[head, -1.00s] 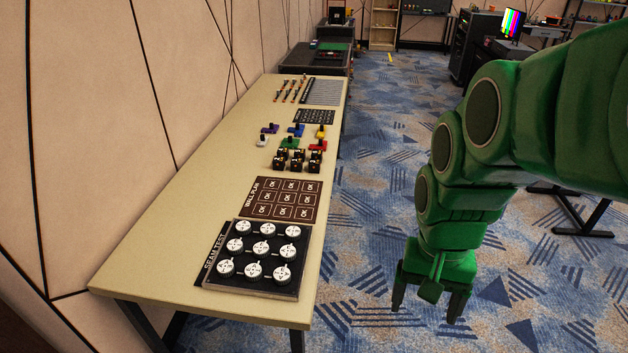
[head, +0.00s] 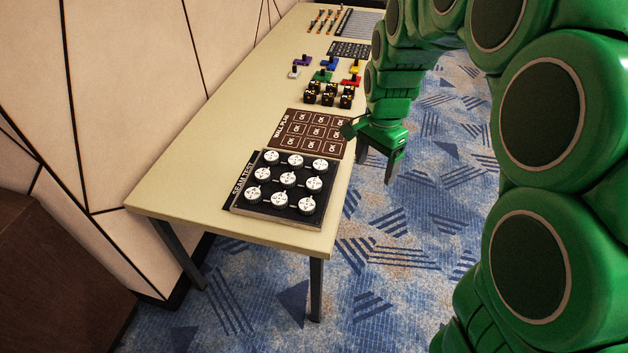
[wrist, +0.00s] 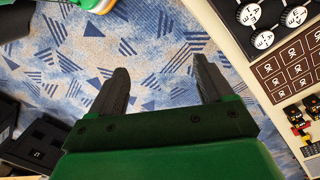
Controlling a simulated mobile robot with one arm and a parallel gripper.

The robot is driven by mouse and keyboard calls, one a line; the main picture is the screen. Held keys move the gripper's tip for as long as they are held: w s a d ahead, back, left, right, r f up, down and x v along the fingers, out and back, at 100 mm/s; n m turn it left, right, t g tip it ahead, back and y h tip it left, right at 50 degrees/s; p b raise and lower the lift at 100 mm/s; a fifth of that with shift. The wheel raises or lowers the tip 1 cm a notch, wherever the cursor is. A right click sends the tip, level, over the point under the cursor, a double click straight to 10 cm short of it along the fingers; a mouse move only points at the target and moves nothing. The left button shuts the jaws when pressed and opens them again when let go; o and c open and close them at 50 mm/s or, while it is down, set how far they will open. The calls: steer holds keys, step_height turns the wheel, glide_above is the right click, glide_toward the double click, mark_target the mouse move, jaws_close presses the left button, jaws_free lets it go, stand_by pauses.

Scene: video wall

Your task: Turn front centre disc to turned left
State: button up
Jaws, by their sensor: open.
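The middle disc of the aisle-side row (head: 314,184) and the middle disc of the row nearest my camera (head: 279,200) both show; the picture does not mark which side is front. The discs' markings are too small to read a turn. My gripper (head: 376,174) is open and empty, pointing down over the floor beyond the table's right edge, apart from the board. In the wrist view my gripper (wrist: 163,82) has bare floor between its fingers.
A brown card (head: 282,143) with OK squares lies just behind the board, near my gripper. Black blocks (head: 328,94) and coloured pieces (head: 330,64) stand farther along the table (head: 175,185).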

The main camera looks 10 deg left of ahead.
steer(key=w+a+f+m, duration=0.3)
steer(key=w+a+f, duration=0.5)
steer(key=a, duration=0.1)
steer(key=m, duration=0.2)
glide_above(314, 183)
steer(key=shift+t, duration=0.4)
step_height(314, 183, down, 8)
steer(key=shift+r, duration=0.2)
steer(key=shift+f, duration=0.3)
step_height(314, 183, down, 7)
steer(key=shift+f, duration=0.2)
steer(key=c, duration=1)
steer(key=shift+c, duration=0.2)
